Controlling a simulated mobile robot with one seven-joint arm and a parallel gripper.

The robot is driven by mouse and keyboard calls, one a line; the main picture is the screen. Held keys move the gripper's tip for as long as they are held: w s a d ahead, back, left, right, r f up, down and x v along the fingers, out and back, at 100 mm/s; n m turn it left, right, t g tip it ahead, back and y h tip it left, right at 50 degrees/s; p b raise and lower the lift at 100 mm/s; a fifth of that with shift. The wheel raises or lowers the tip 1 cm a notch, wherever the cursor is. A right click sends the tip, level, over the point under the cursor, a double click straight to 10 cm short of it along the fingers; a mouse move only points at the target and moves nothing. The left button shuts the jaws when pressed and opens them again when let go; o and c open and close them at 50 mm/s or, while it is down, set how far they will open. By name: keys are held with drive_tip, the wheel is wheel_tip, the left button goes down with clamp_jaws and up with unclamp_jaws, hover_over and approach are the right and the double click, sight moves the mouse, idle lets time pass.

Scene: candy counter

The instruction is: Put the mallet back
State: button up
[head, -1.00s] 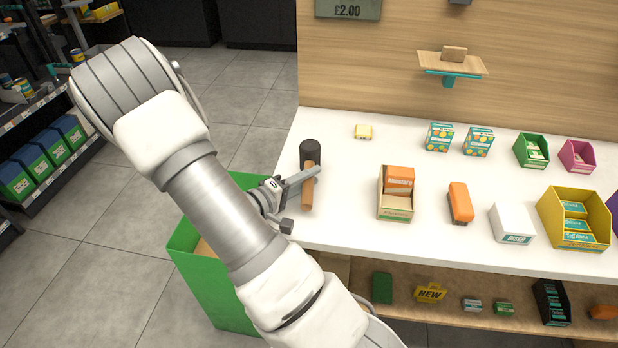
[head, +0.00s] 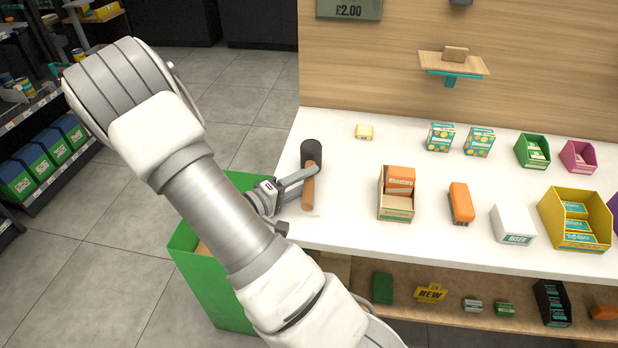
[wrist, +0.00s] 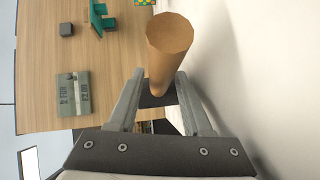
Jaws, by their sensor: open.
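The mallet has a dark head (head: 311,151) and a tan wooden handle (head: 307,193). It is at the left end of the white counter, its handle pointing towards the counter's front edge. My gripper (head: 314,171) reaches in from the left, with its grey fingers across the handle below the head. In the wrist view the handle's round end (wrist: 170,34) faces the camera, and the handle recedes towards the open fingers (wrist: 158,78). A dark part shows in the gap between them. I cannot tell whether the handle is fully between the fingers or touching them.
The white counter (head: 345,222) is bare just right of the mallet. An orange-and-tan box (head: 396,205), an orange block (head: 461,203) and a white box (head: 512,224) stand farther right. A small yellow block (head: 364,132) lies behind. A green bin (head: 215,290) stands below at the left.

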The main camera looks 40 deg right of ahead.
drive_tip(key=shift+s+a+r, duration=0.1)
drive_tip(key=shift+a+r, duration=0.05)
drive_tip(key=shift+a, duration=0.75)
drive_tip(key=shift+a+r, duration=0.1)
drive_tip(key=shift+a, duration=0.8)
drive_tip(key=o, duration=0.6)
drive_tip(key=shift+c, duration=0.2)
drive_tip(key=shift+a, duration=0.1)
